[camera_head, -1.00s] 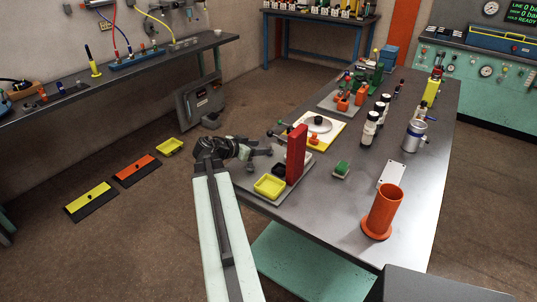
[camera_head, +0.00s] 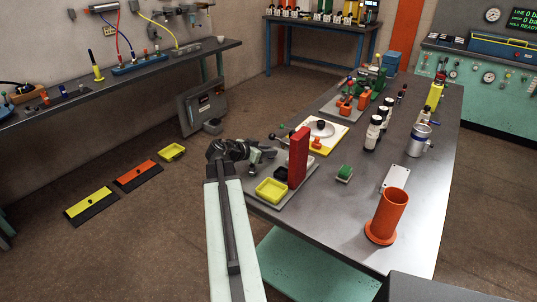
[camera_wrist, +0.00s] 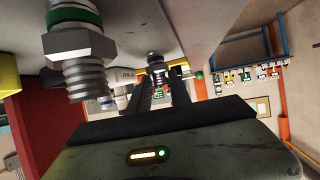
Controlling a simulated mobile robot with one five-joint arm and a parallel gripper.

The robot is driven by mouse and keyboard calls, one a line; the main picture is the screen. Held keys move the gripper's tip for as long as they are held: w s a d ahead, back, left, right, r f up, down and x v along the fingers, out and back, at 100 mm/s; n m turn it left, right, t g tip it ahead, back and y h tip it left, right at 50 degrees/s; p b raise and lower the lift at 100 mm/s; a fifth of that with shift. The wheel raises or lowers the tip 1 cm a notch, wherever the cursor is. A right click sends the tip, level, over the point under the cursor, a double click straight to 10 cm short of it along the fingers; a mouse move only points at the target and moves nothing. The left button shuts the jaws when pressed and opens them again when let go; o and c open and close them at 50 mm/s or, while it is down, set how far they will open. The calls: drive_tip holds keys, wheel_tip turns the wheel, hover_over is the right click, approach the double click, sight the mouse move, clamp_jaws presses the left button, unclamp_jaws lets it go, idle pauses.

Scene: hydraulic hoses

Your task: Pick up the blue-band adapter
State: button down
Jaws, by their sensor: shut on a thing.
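In the wrist view, my gripper (camera_wrist: 160,80) has its two dark fingers closed on a small metal fitting with a dark, bluish band, which I take as the blue-band adapter (camera_wrist: 154,59). The fingers hide part of it, and whether it touches a surface cannot be told. A larger threaded metal adapter with a green band (camera_wrist: 80,45) shows at the upper left of the wrist view, apart from the fingers. In the head view, my gripper (camera_head: 258,154) is at the table's left edge, left of the red block; the held adapter is too small to make out there.
A tall red block (camera_head: 299,155), a yellow tray (camera_head: 271,190) and a black cup (camera_head: 281,173) stand close to my gripper. A green-topped block (camera_head: 344,172) and an orange cylinder (camera_head: 388,215) are to the right.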

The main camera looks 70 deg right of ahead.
wheel_tip(320, 180, up, 18)
drive_tip(key=p, duration=1.8)
